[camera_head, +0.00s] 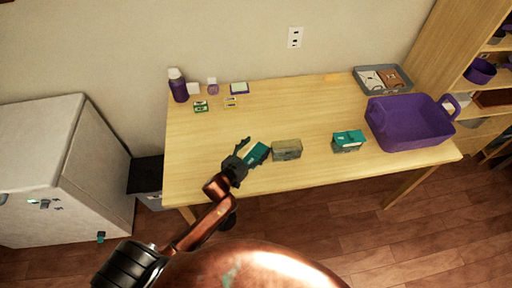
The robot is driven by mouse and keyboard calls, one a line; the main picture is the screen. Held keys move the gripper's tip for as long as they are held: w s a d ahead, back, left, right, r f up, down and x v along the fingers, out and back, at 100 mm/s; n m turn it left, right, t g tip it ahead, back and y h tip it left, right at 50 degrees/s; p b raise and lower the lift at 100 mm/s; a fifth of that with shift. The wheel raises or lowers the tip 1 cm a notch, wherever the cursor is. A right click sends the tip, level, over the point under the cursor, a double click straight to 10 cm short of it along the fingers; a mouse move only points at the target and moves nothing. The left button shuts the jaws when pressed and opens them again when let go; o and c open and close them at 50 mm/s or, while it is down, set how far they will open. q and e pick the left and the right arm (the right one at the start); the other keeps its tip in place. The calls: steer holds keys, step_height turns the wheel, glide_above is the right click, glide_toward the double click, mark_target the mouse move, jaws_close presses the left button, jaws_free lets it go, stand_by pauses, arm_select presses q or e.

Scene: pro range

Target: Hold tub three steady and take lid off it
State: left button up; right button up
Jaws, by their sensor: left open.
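Three small tubs stand in a loose row along the front of the table. The left tub (258,153) shows a teal top and is partly hidden by my gripper. The middle tub (287,150) is dull grey-olive, with no teal on top. The right tub (348,142) has a teal lid over a greyish body. I cannot read any number on them, so I cannot tell which is tub three. My left gripper (244,156) is open at the left tub's left side; whether it touches is unclear. My right gripper is out of view.
A purple basket (408,124) stands at the table's right end, with a grey tray (383,80) behind it. A purple bottle (178,86) and several small items stand at the back left. The table's (300,109) middle is clear. A wooden shelf (440,55) is at right.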

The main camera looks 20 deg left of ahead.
arm_select(q)
steer(key=shift+r, duration=0.35)
steer(key=p+v, duration=0.1)
steer(key=v, duration=1.1)
steer(key=shift+r+p, duration=0.3)
steer(key=shift+p, duration=0.05)
